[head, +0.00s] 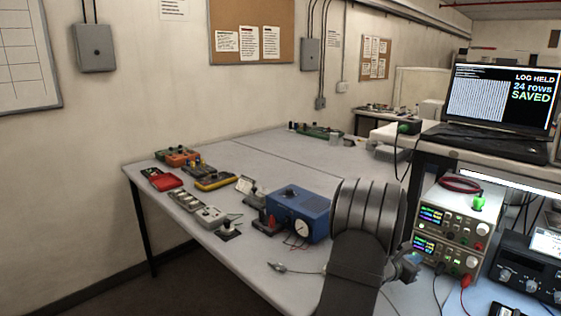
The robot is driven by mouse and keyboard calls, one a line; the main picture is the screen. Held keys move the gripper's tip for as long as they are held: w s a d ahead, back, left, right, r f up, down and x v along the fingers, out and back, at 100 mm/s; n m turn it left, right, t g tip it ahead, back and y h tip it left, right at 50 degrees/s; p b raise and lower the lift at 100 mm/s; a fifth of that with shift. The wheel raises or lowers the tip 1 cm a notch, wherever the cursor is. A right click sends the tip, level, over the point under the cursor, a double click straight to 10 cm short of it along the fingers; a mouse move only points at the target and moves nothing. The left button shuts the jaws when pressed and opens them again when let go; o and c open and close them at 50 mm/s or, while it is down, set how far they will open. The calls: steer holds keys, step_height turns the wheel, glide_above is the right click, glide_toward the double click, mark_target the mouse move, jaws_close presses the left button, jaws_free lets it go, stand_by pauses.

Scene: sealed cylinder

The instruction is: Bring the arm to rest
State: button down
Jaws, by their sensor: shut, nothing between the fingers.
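My dark grey arm with its ribbed joint rises in the lower middle of the head view, in front of the bench. My gripper (409,266) shows small and partly hidden just right of the arm, with a blue-green light on it. It is shut and holds nothing. Its fingers are hard to make out. A blue box with a round white gauge (300,213) stands on the bench left of the arm, apart from the gripper. The laptop (503,97) at the upper right reads "LOG HELD", "24 rows", "SAVED".
The pale bench (270,160) is clear in its middle. Several small instruments, including a red case (166,182) and a grey box (210,216), line its left edge. Stacked power supplies (450,228) with leads stand close right of the gripper. A thin cable lies by the arm.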

steer(key=shift+w+a+r+n+t+h, duration=0.1)
steer(key=shift+a+r+n+t+h, duration=0.1)
steer(key=shift+a, duration=0.4)
steer(key=shift+w+a+r+n+t+h, duration=0.1)
steer(key=shift+a+r+n+t, duration=0.1)
steer(key=shift+a, duration=0.35)
steer(key=v, duration=0.5)
steer(key=shift+s+a, duration=0.55)
steer(key=shift+a, duration=0.15)
